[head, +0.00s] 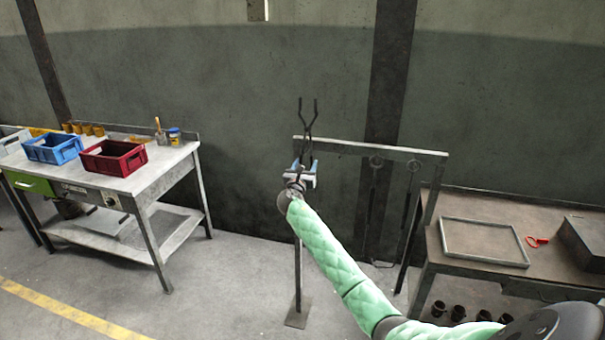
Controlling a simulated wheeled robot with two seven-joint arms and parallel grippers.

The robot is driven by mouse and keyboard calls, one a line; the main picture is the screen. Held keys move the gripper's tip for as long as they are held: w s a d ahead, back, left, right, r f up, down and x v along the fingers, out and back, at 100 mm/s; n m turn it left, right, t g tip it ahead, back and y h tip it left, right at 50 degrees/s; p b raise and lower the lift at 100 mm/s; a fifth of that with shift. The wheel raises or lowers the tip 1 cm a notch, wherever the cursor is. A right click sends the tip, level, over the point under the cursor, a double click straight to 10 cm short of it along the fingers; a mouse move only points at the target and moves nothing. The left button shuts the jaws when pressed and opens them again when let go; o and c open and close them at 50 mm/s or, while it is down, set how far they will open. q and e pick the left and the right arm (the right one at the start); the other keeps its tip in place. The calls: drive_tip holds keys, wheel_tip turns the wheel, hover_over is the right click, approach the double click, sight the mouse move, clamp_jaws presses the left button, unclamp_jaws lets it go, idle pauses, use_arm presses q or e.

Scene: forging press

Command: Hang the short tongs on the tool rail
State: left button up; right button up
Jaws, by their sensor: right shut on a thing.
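The short tongs (308,130) are dark and thin, with two arms that cross and spread toward the top. My right gripper (303,168) is shut on them near their lower part and holds them upright. The tool rail (400,151) is a pale horizontal bar on posts. The tongs and gripper overlap the rail's left end in the picture; I cannot tell whether the tongs touch it. The lower end of the tongs is hidden by the gripper. My left gripper is not in view.
Dark long-handled tools (375,163) hang on the rail's middle and right. A workbench (165,172) with a red crate (113,160) and a blue crate (52,149) stands at left. A brown table (470,210) with a metal frame (484,263) stands at right. The floor at left is clear.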

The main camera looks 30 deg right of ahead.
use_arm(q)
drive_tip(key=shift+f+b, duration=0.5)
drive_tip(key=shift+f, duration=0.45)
use_arm(e)
drive_tip(key=shift+w+f, duration=0.1)
drive_tip(key=shift+f, duration=1.6)
drive_tip(key=o, duration=0.6)
drive_tip(key=shift+o, duration=0.6)
drive_tip(key=o, duration=0.5)
drive_tip(key=shift+a+f, duration=0.1)
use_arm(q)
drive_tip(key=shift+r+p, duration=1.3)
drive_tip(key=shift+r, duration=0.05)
use_arm(e)
drive_tip(key=shift+v, duration=3.9)
